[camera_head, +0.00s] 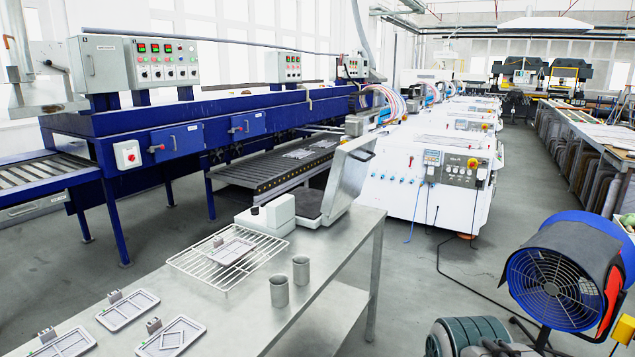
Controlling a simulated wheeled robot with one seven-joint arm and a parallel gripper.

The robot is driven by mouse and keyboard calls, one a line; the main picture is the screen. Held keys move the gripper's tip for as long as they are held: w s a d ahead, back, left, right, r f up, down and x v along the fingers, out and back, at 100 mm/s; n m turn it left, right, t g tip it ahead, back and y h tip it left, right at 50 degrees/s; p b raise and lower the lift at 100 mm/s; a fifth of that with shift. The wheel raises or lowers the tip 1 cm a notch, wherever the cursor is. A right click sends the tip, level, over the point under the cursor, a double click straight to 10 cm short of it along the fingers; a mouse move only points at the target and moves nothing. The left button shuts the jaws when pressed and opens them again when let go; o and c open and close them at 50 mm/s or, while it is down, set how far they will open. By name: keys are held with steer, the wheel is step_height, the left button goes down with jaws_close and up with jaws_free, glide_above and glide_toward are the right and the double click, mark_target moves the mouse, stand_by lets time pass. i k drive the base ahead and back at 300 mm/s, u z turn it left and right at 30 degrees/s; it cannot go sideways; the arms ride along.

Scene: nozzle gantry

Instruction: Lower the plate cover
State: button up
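The plate cover (350,177) is a thick grey lid with a light rim and a small handle at its upper right edge. It stands open, tilted up and leaning back to the right, at the far end of the metal table. Below it lies a dark flat plate (312,204) in the base of the device. A white housing (268,214) with a dark knob sits just to the left of that plate and hides part of the base. I cannot make out my gripper anywhere in the head view.
The metal table (335,267) holds a wire rack (205,268) with a grey tray (231,251), two grey cups (279,290) (301,270) and several framed trays (128,310) at the front left. A blue fan (553,288) stands at right. Floor between table and fan looks mostly clear.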

mark_target(349, 168)
steer(key=z, duration=0.35)
steer(key=i, duration=2)
steer(key=u, duration=0.55)
